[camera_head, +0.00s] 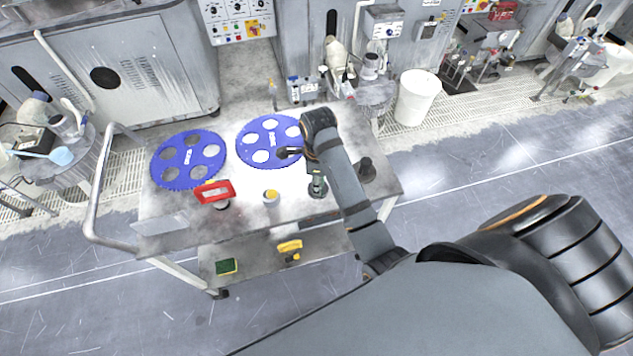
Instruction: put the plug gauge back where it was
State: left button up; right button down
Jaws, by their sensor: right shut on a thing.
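My left gripper is not in view.
The cart top (165,222) also bears another blue platen (160,174), a red-handled tool (215,192), a small yellow-topped cylinder (271,198) and a black knobbed stand (367,171). A yellow item (290,247) and a green block (226,266) lie on the lower shelf.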

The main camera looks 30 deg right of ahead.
jog(key=w+d+f, duration=0.1)
jog(key=w+f, duration=0.1)
jog(key=w+d+f+p, duration=0.1)
jog(key=w+f, duration=0.2)
jog(key=w+d+f, duration=0.1)
jog(key=w+f, duration=0.1)
jog(key=w, duration=0.1)
jog(key=shift+w+d+f, duration=0.15)
jog(key=shift+d+f, duration=0.05)
jog(key=shift+d, duration=0.15)
jog(key=shift+w+f, duration=0.1)
jog(key=shift+f, duration=1.6)
jog(key=c, duration=1)
grip_release()
jog(key=shift+f, duration=0.15)
notch_tip(320, 180, up, 12)
jog(key=shift+b, duration=0.3)
